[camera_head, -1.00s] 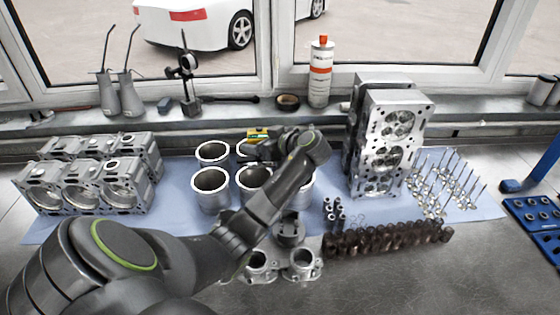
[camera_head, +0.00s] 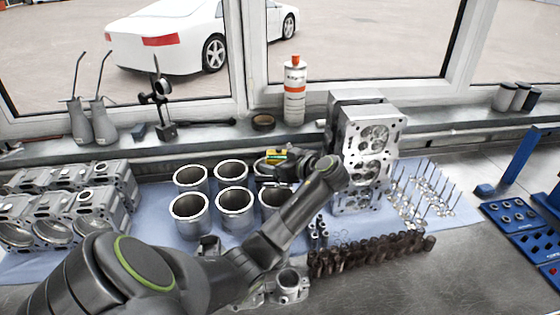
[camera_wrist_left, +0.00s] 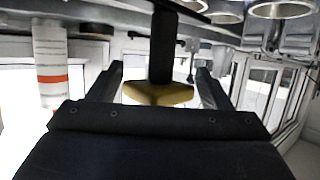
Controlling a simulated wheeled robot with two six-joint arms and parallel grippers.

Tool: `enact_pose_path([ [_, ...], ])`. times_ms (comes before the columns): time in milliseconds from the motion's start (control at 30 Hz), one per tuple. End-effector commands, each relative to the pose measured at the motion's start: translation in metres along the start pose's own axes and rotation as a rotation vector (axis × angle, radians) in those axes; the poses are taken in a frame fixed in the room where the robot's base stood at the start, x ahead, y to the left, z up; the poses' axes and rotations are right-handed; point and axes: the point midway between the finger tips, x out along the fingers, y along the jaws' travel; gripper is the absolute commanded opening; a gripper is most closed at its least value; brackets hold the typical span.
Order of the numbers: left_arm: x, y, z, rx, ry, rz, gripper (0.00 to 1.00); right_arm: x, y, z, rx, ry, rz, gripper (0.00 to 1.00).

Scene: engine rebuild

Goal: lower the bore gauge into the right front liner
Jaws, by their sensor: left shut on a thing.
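Several grey metal liners stand upright in two rows on a blue cloth. The right front liner (camera_head: 272,202) is partly hidden by my left arm. My left gripper (camera_head: 284,166) is above the right end of the liner rows, near the back right liner. It is shut on the bore gauge (camera_head: 277,156), of which a yellow and green part shows in the head view. In the left wrist view, the gauge's dark stem and yellow part (camera_wrist_left: 158,92) lie between the fingers (camera_wrist_left: 157,88). The gauge's lower end is hidden in the head view. My right gripper is not in view.
A cylinder head (camera_head: 365,150) stands upright close to the right of my left gripper. Engine blocks (camera_head: 70,205) are at the left. Valves (camera_head: 425,190) and dark springs (camera_head: 370,254) lie to the right. A bottle (camera_head: 294,95) stands on the sill.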

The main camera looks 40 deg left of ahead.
Motion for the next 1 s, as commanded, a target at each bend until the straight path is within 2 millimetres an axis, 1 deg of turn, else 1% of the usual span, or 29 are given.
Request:
enact_pose_path([
  [33,0.002,0.0,0.005,-0.001,0.002,0.001,0.35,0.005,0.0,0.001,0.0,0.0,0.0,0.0],
  [600,0.016,0.0,0.041,-0.002,0.002,0.0,0.35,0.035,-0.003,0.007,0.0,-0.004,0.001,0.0],
  [800,0.019,0.0,0.049,-0.002,0.002,0.0,0.35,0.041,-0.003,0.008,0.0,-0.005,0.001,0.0],
  [1000,0.02,0.0,0.05,-0.002,0.003,0.001,0.35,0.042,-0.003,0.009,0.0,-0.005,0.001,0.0],
])
